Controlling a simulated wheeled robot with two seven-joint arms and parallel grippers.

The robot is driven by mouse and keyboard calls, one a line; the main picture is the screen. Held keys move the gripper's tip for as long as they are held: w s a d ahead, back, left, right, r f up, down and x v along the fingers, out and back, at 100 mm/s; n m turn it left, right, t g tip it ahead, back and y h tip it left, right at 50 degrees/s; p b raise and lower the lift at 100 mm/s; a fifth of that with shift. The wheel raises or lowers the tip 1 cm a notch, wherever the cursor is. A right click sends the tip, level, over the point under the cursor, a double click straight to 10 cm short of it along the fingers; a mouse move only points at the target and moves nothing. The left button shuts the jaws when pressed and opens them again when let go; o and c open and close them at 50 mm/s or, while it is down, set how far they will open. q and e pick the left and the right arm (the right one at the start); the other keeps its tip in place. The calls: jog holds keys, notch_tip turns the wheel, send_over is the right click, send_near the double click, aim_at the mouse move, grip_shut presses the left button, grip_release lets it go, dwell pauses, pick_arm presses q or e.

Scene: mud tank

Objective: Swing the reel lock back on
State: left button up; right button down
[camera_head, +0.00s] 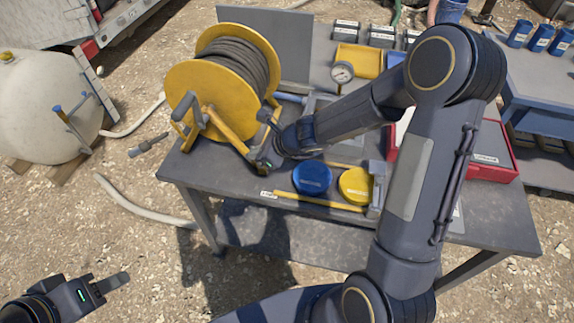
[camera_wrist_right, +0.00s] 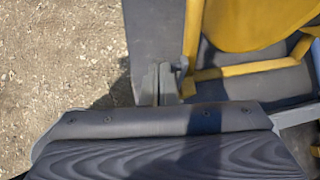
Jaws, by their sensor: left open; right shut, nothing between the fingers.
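The yellow reel (camera_head: 222,88) wound with dark hose stands on the left of the grey table. Grey levers and a yellow frame bar (camera_head: 228,128) are on its near side; I cannot tell for sure which part is the lock. My right gripper (camera_head: 257,163) is low beside the near end of this bar, partly hidden by its own wrist. In the right wrist view its fingers (camera_wrist_right: 157,84) are together and empty, close beside a yellow bar (camera_wrist_right: 193,38) and a small grey knob (camera_wrist_right: 180,64). My left gripper (camera_head: 118,281) is open over the ground, away from the table.
A blue lid (camera_head: 312,178), a yellow lid (camera_head: 356,186) and a yellow strip (camera_head: 318,201) lie near the table's front edge (camera_head: 235,205). A gauge (camera_head: 342,72) and a red case (camera_head: 490,165) are farther right. A white tank (camera_head: 40,105) stands left.

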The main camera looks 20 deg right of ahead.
pick_arm(q)
jog(key=shift+r+p, duration=0.75)
pick_arm(e)
jog(key=shift+r, duration=0.8)
pick_arm(q)
jog(key=shift+r, duration=0.1)
pick_arm(e)
jog(key=shift+r, duration=0.1)
pick_arm(q)
jog(key=shift+s+d+r+p, duration=0.1)
jog(key=shift+s+r+p, duration=0.15)
jog(key=shift+r+p, duration=0.65)
jog(key=shift+s+a+r+p, duration=0.1)
jog(key=shift+s+r+p, duration=0.15)
jog(key=shift+r+p, duration=0.6)
jog(key=shift+s+d+r+p, duration=0.1)
jog(key=shift+s+r+p, duration=0.15)
jog(key=shift+r+p, duration=0.6)
pick_arm(e)
jog(key=w+a+r+v, duration=0.1)
jog(key=v, duration=1.2)
jog(key=shift+s+r, duration=0.25)
jog(key=shift+r, duration=0.2)
jog(key=shift+d, duration=0.1)
